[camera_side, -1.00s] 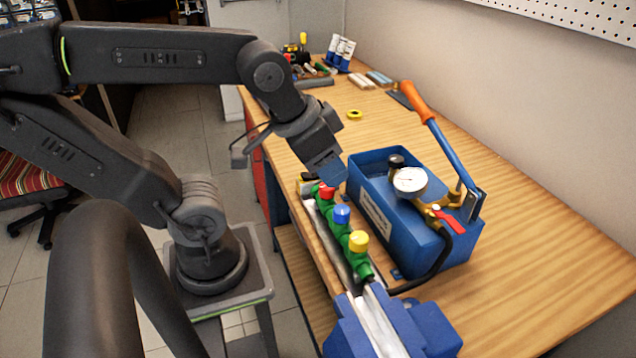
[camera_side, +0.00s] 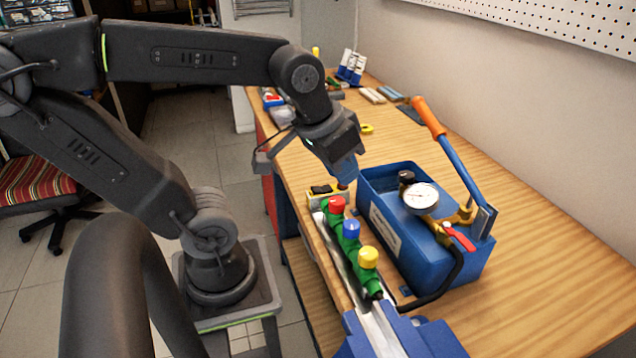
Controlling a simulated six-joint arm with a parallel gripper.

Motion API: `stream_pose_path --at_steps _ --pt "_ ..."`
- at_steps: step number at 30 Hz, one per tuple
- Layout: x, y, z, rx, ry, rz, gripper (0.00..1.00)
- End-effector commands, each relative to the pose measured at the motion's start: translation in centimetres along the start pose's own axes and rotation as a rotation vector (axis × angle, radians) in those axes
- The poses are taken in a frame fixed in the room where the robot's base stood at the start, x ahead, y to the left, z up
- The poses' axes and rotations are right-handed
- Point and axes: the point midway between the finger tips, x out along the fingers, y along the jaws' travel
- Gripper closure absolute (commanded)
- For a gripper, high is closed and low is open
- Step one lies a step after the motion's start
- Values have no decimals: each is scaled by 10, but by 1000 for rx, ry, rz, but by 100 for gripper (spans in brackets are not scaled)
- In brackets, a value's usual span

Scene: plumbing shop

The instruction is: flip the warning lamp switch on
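A small pale yellow box with a black rocker (camera_side: 321,189) on top sits near the bench's front edge, just behind the red-capped valve; it looks like the warning lamp switch. I cannot make out which way the rocker is tipped. My gripper (camera_side: 344,185) points down, with blue fingers, just right of the rocker at the box's right end. Whether the fingertips touch the box is unclear. The fingers overlap from this side, so their gap does not show. No lamp can be made out.
A green manifold with red (camera_side: 337,204), blue (camera_side: 351,229) and yellow (camera_side: 368,257) caps lies in front of the box, by a blue vise (camera_side: 418,340). A blue test pump (camera_side: 425,245) with gauge and orange-gripped lever stands close right.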

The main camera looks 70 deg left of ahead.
Motion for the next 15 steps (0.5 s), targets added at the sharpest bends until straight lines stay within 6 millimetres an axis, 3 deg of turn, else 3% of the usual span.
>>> stream_pose_path --at_steps 6,15 --pt "18 -62 -42 -510 -176 -149 100" --pt "40 -155 -65 -1126 -352 -346 100"
